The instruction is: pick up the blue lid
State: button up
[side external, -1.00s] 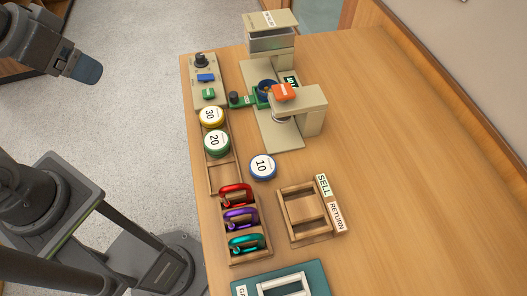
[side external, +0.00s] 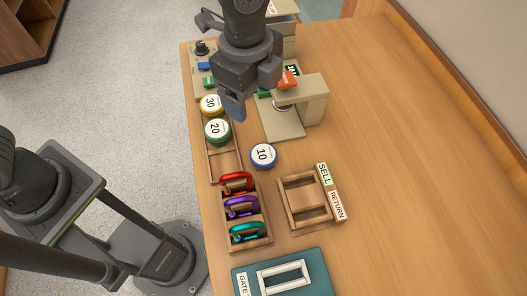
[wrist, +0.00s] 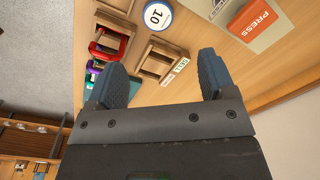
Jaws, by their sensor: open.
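The blue lid (side external: 263,155) is a round disc with a white face marked 10. It lies on the bare table, right of the wooden rack, and also shows in the wrist view (wrist: 157,16). My gripper (side external: 236,108) is in the air above the back of the table, behind the lid and left of the beige press. In the wrist view its two blue fingertips (wrist: 160,82) are apart with nothing between them. The lid appears beyond them, near the top edge.
The yellow lid (side external: 212,105) and green lid (side external: 217,131) sit in the wooden rack (side external: 226,168). Carabiners (side external: 241,207) fill a crate in front. A wooden tray (side external: 308,218) stands to the right. The beige press (side external: 318,100) is close behind. The right side of the table is clear.

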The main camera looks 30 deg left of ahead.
jog(key=d+f+m, duration=0.2)
jog(key=d+f, duration=0.1)
send_over(265, 156)
notch_tip(265, 156, down, 7)
jog(key=shift+f, duration=3.1)
jog(key=c, duration=0.7)
jog(key=shift+o, duration=0.2)
jog(key=shift+r, duration=0.15)
